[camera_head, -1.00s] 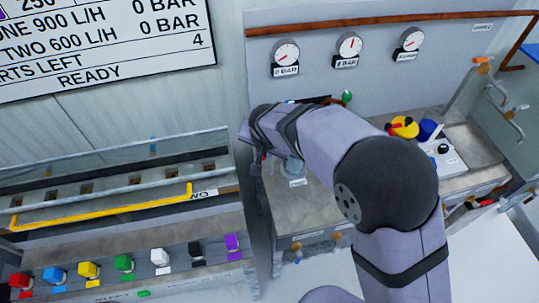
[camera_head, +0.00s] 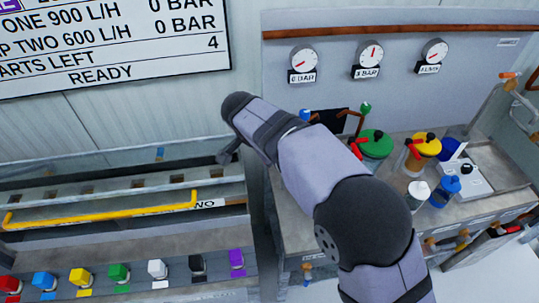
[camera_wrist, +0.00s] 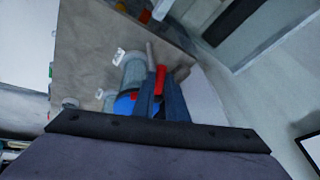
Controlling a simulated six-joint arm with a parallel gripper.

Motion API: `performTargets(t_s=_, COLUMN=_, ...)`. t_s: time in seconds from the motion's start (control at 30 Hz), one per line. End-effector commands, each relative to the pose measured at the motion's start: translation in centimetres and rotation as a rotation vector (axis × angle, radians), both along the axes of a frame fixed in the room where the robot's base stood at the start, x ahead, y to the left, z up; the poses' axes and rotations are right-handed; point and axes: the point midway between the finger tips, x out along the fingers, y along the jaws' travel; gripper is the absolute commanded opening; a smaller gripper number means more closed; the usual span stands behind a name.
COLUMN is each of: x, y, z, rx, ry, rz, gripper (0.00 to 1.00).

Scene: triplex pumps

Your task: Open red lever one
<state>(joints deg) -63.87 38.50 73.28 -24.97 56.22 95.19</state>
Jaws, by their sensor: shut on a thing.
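My gripper (camera_wrist: 160,98) shows in the wrist view, with its two dark fingers closed around a red lever (camera_wrist: 160,80). The lever's red part shows between the fingertips, and the rest is hidden by them. A blue part (camera_wrist: 125,104) and a grey cylinder (camera_wrist: 133,72) sit just left of the fingers. In the head view my own arm crosses in front of the bench, and I cannot make out the fingers or the held lever.
Other red levers sit by a green-topped pump (camera_head: 376,144) and a yellow-topped pump (camera_head: 426,146). Gauges (camera_head: 303,58) hang on the panel behind. A yellow rail (camera_head: 100,213) and coloured buttons (camera_head: 118,272) are at left. Blue and white bottles (camera_head: 444,190) stand at right.

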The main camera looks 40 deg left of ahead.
Motion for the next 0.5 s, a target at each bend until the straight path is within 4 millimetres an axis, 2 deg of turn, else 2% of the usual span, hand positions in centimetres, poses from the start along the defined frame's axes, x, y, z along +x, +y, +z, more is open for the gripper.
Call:
performTargets(t_s=0.27, x=-0.03, y=0.09, z=0.07, rx=0.004, ry=0.001, rz=0.001, gripper=0.0)
performTargets(t_s=0.3, x=-0.02, y=0.09, z=0.06, rx=0.004, ry=0.001, rz=0.001, gripper=0.19)
performTargets(t_s=0.37, x=-0.02, y=0.09, z=0.05, rx=0.004, ry=0.001, rz=0.001, gripper=0.31)
performTargets(t_s=0.5, x=-0.01, y=0.06, z=0.03, rx=0.002, ry=0.0, rz=0.001, gripper=0.31)
